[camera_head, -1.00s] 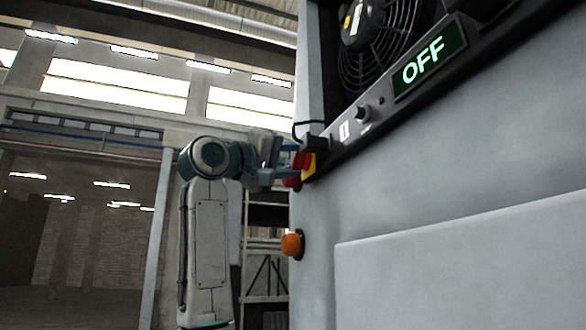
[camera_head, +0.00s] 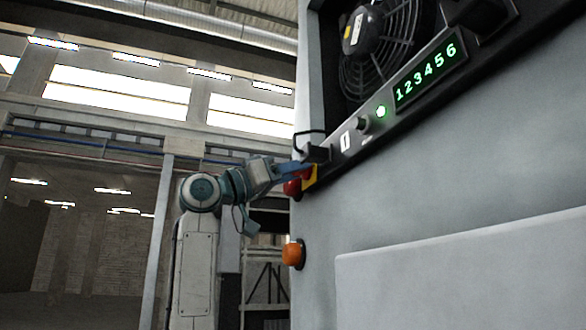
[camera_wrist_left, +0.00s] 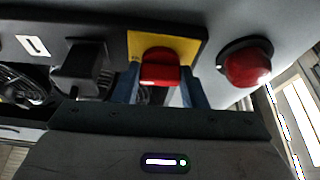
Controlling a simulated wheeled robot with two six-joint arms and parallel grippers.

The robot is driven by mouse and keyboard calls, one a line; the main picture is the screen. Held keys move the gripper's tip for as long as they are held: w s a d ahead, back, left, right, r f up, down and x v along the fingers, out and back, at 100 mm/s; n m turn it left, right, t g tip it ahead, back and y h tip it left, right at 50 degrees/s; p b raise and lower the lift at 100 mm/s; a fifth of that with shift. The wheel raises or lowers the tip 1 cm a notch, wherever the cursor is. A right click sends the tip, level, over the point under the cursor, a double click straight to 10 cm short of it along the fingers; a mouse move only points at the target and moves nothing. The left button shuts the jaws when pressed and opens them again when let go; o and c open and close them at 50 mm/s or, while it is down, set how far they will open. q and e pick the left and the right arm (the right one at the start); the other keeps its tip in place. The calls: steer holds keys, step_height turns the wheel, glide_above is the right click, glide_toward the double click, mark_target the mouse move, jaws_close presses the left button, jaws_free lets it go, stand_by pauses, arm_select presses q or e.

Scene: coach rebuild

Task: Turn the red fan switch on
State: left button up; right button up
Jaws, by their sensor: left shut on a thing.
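The red fan switch (camera_wrist_left: 160,68) sits on a yellow plate (camera_wrist_left: 190,45) in the left wrist view. In the head view the switch (camera_head: 307,173) and its yellow plate (camera_head: 311,182) are at the left end of the machine's dark panel, partly hidden by my gripper. My left gripper (camera_head: 296,169) is shut on the switch; in the left wrist view its two blue fingers (camera_wrist_left: 162,86) stand on either side of it. The display (camera_head: 428,74) reads "123456" in green, and a green light (camera_head: 381,111) glows beside it. My right gripper is out of view.
A red dome (camera_wrist_left: 247,64) is close beside the switch. A black block (camera_wrist_left: 80,68) sticks out on its other side. An orange dome (camera_head: 293,254) is lower on the machine's edge. A fan (camera_head: 390,45) sits behind the panel. A rack (camera_head: 265,270) stands behind.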

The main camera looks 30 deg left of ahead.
arm_select(q)
steer(key=shift+f+m+g, duration=0.15)
steer(key=shift+m+g, duration=0.25)
steer(key=shift+m, duration=0.2)
steer(key=o, duration=1)
steer(key=b+v, duration=0.5)
steer(key=v, duration=0.5)
steer(key=shift+s+a+f+b, duration=0.2)
steer(key=shift+a+f+b, duration=0.05)
steer(key=shift+b, duration=0.05)
